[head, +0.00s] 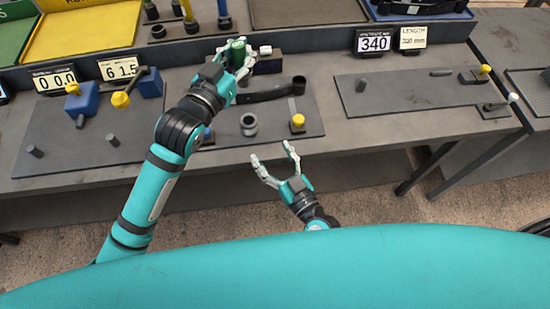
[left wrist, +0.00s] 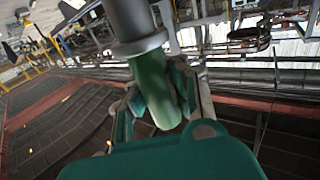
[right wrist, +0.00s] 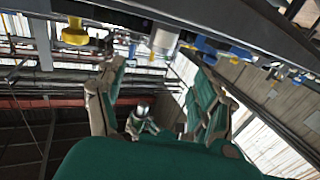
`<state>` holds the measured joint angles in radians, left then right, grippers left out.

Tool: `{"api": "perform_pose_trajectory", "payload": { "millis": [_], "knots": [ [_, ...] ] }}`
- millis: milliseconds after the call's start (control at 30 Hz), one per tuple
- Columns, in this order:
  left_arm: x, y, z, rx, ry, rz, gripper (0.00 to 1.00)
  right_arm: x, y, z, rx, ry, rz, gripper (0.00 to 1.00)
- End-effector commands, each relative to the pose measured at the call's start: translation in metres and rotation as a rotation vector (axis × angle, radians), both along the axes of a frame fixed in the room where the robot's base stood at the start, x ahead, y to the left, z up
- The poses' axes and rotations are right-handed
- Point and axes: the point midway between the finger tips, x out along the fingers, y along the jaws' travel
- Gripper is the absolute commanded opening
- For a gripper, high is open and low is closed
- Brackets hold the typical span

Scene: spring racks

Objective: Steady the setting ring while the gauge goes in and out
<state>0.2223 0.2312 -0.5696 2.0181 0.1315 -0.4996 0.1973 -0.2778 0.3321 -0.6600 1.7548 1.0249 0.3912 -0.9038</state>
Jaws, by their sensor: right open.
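A gauge with a green handle (head: 236,50) is in my left gripper (head: 245,60), over the back of the middle mat. In the left wrist view the fingers close around its green handle (left wrist: 154,88), and a grey metal collar (left wrist: 137,42) shows beyond them. The setting ring (head: 249,124), a short grey ring, stands on the mat, apart from both grippers. It appears to be the grey cylinder (right wrist: 165,40) in the right wrist view. My right gripper (head: 271,152) is open and empty, just off the bench's front edge, nearer to me than the ring.
Blue blocks with yellow knobs (head: 121,99) are at the left. A right-hand mat (head: 420,105) is mostly bare. A display (head: 374,43) reads 340.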

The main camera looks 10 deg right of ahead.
Motion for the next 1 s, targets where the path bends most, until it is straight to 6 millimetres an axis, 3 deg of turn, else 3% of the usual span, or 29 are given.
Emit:
{"api": "perform_pose_trajectory", "payload": {
  "millis": [500, 700, 1000],
  "knots": [
    [0.000, 0.000, 0.001, -0.002, -0.002, 0.000, 0.00, 0.085, 0.036, 0.001, -0.001, -0.003, 0.002, 0.70],
    [0.000, 0.000, 0.001, -0.002, -0.002, 0.000, 0.00, 0.099, 0.041, 0.000, -0.001, -0.001, 0.002, 0.70],
    [0.000, 0.000, 0.001, -0.002, -0.002, 0.000, 0.00, 0.101, 0.042, 0.000, -0.001, 0.000, 0.002, 0.70]
  ]
}}
